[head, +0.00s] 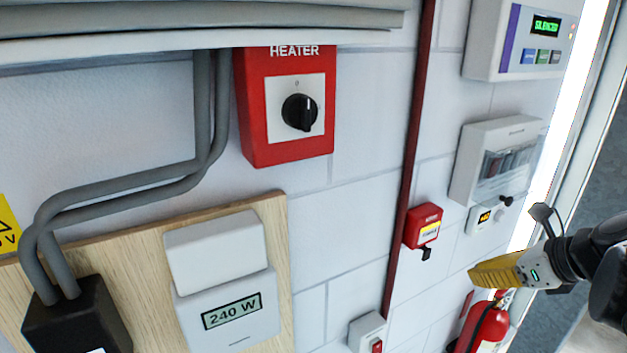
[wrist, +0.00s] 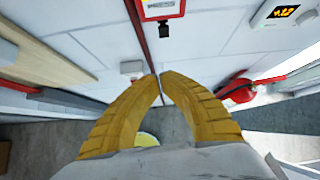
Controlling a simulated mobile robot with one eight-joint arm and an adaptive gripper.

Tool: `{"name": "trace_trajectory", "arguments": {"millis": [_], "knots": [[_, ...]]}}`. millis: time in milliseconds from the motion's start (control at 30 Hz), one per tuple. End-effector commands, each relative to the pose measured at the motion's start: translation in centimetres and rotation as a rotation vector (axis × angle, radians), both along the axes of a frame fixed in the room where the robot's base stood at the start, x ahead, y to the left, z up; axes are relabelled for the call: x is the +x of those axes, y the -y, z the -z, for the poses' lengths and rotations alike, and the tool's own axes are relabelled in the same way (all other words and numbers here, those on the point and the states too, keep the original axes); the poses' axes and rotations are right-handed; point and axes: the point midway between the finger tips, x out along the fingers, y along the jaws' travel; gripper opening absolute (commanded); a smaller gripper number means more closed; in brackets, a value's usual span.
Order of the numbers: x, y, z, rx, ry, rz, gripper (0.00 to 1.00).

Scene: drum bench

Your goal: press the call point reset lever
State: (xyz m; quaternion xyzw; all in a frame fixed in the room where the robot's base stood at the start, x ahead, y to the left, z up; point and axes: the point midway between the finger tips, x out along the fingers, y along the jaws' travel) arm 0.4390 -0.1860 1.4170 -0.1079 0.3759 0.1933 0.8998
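The call point (head: 423,224) is a small red box on the white wall in the head view, right of a dark red vertical pipe. Its short black reset lever (head: 426,254) sticks out below it. In the wrist view the call point (wrist: 160,9) is cut off at the top edge, with the lever (wrist: 163,30) under it. My gripper (head: 473,276) has yellow fingers, right of and below the lever in the head view. In the wrist view its fingertips (wrist: 160,75) meet below the lever in the picture, apart from it, with nothing visible between them.
A fire extinguisher (head: 487,325) is below my gripper; it also shows in the wrist view (wrist: 238,90). A small display unit (head: 484,218) and a fuse box (head: 497,160) are right of the call point. A white switch box (head: 367,332) is lower left.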

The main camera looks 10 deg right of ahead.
Motion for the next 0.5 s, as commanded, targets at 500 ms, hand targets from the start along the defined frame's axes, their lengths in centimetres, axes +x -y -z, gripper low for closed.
{"name": "trace_trajectory", "arguments": {"millis": [500], "knots": [[0.22,0.7,-0.6,0.053,-0.005,0.051,0.0]]}}
